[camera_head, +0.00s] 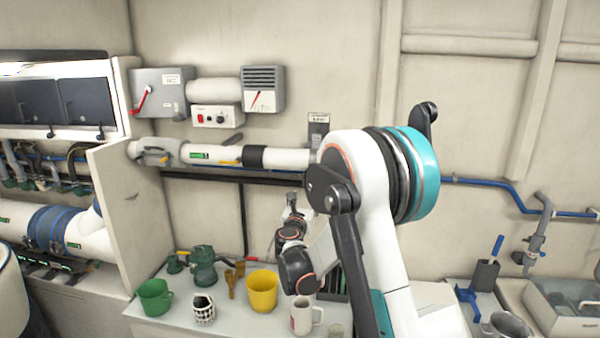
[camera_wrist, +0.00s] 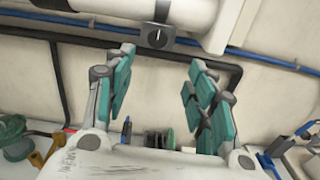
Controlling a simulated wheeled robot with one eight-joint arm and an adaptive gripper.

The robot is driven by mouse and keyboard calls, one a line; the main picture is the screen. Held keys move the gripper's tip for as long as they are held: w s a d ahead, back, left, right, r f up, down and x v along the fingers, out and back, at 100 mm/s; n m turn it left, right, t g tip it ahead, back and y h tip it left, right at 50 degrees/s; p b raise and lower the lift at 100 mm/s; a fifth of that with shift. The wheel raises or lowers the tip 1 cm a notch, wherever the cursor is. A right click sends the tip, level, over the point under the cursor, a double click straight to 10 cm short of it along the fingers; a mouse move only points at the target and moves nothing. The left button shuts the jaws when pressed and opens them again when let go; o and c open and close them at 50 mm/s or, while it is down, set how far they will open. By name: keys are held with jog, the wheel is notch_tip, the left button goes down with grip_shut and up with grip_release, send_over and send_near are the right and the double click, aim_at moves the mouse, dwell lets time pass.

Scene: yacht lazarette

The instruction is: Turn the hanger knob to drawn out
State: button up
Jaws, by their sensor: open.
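The hanger knob (camera_wrist: 158,37) is a round black knob with a white pointer line, on a dark grey block under the white pipe in the wrist view. Its pointer looks about upright. I cannot read any position marks around it. In the head view my arm hides the knob, and only a grey labelled bracket (camera_head: 318,128) shows above the pipe. My gripper (camera_wrist: 161,64) is open and empty, its teal-padded fingers spread wide. The knob lies beyond the fingertips, roughly centred between them, and nothing touches it.
The white pipe (camera_head: 285,157) runs along the wall, with a blue pipe (camera_wrist: 240,50) below it. The wall space before the knob looks clear.

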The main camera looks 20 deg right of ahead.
jog(key=p+x, duration=0.1)
jog(key=x, duration=1.3)
jog(key=shift+w+n, duration=0.25)
jog(key=shift+n, duration=0.05)
jog(key=shift+a+r, duration=0.1)
jog(key=shift+r, duration=0.05)
jog(key=c, duration=1.1)
